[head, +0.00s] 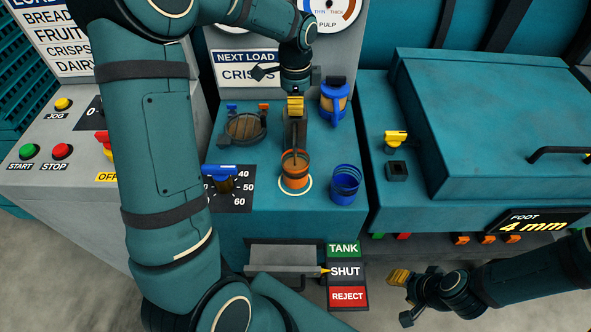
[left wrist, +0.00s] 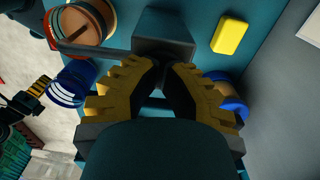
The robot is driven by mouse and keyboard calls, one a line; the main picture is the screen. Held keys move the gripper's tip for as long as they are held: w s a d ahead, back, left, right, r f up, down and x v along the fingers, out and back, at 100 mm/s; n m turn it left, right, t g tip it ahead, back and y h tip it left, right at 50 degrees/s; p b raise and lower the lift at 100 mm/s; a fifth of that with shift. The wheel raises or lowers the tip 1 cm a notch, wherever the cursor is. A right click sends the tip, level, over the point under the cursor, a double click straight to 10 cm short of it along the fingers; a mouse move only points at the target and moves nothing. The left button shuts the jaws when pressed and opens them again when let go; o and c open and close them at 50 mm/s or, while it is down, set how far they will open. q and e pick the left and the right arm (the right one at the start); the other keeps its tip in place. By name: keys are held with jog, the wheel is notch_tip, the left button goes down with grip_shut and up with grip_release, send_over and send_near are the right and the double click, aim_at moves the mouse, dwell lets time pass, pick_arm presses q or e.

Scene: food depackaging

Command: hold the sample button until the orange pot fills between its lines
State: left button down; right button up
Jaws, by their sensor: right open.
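The orange pot (head: 295,182) stands upright on a white ring, under the thin spout of a dark post (head: 294,135). Brown contents show inside it, also in the left wrist view (left wrist: 80,24); I cannot tell their level against its lines. My left gripper (head: 295,103) points down at the post, its yellow fingers close together with nothing seen between them. In the left wrist view its tips (left wrist: 166,68) are at the near edge of the post's block (left wrist: 163,35); contact is unclear. A yellow block (left wrist: 229,36) shows beside the post, unlabelled. My right gripper (head: 403,293) is open and empty at lower right.
A blue pot (head: 345,186) stands right of the orange pot, and a blue jug (head: 334,100) behind. A round lidded opening (head: 245,128) and a blue-handled dial (head: 222,180) are to the left. The flap sign (head: 345,271) points to SHUT. A large teal cover (head: 490,120) fills the right.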

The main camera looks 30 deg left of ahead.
pick_arm(q)
jog(key=shift+r+p, duration=2.6)
jog(key=shift+r, duration=0.45)
jog(key=shift+f, duration=0.1)
